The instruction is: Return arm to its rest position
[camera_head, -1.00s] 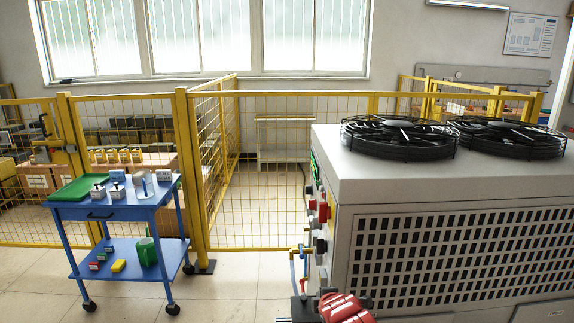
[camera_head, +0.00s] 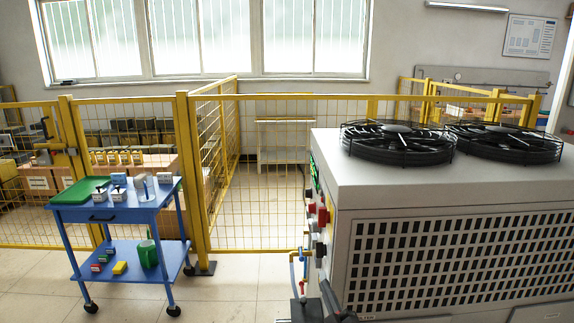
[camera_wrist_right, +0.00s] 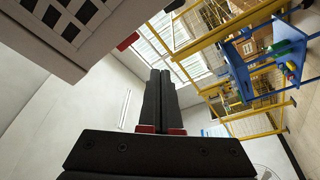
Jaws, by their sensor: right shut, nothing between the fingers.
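My right gripper (camera_head: 328,291) shows only as a dark tip at the bottom edge of the head view, in front of the lower left corner of the grey machine (camera_head: 430,185). In the right wrist view its black fingers (camera_wrist_right: 159,75) are pressed together with nothing between them. They point toward the window wall, clear of any object. Most of my right arm is out of the head view. My left gripper is not in view.
The grey machine with two black fans fills the right side; its slatted side (camera_wrist_right: 62,18) looms at the wrist view's upper left. A blue cart (camera_head: 118,213) stands left, before a yellow mesh fence (camera_head: 270,150). Floor (camera_head: 235,285) between cart and machine is clear.

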